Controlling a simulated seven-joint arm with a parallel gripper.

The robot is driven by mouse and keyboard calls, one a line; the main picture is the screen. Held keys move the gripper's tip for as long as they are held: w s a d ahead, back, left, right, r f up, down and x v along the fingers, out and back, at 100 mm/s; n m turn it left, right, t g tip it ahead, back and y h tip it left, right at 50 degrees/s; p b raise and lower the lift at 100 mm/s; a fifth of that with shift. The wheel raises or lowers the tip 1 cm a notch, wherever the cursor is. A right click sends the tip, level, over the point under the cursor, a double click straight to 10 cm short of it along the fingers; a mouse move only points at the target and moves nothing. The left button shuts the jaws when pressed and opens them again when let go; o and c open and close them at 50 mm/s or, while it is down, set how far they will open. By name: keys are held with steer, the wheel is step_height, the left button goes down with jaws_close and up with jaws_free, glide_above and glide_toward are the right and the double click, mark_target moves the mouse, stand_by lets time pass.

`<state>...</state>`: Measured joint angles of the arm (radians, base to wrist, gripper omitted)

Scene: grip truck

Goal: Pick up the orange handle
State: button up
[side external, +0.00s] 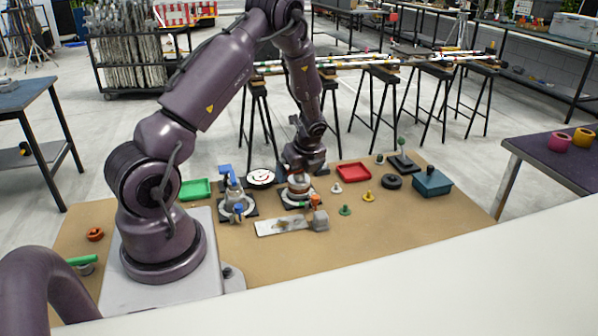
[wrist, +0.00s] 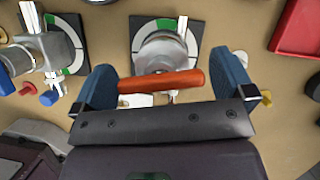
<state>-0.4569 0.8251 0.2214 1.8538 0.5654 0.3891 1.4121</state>
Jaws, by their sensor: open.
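The orange handle (wrist: 160,82) lies crosswise in the wrist view, in front of a round metal fitting (wrist: 160,55) on a black plate with a green and white dial. My gripper (wrist: 166,76) is open. Its two blue fingers stand at either end of the handle, with a small gap at the left and a wider one at the right. In the side external view my gripper (side external: 302,168) is low over the fitting (side external: 299,187), and a small orange piece (side external: 316,200) shows beside it.
A second valve fitting with a blue handle (side external: 226,173) stands left of my gripper. A green tray (side external: 194,189), a red tray (side external: 354,173), a teal box (side external: 432,184) and several small knobs lie around. The front right of the brown tabletop (side external: 400,222) is clear.

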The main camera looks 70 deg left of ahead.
steer(key=c, duration=0.8)
steer(key=shift+c, duration=0.2)
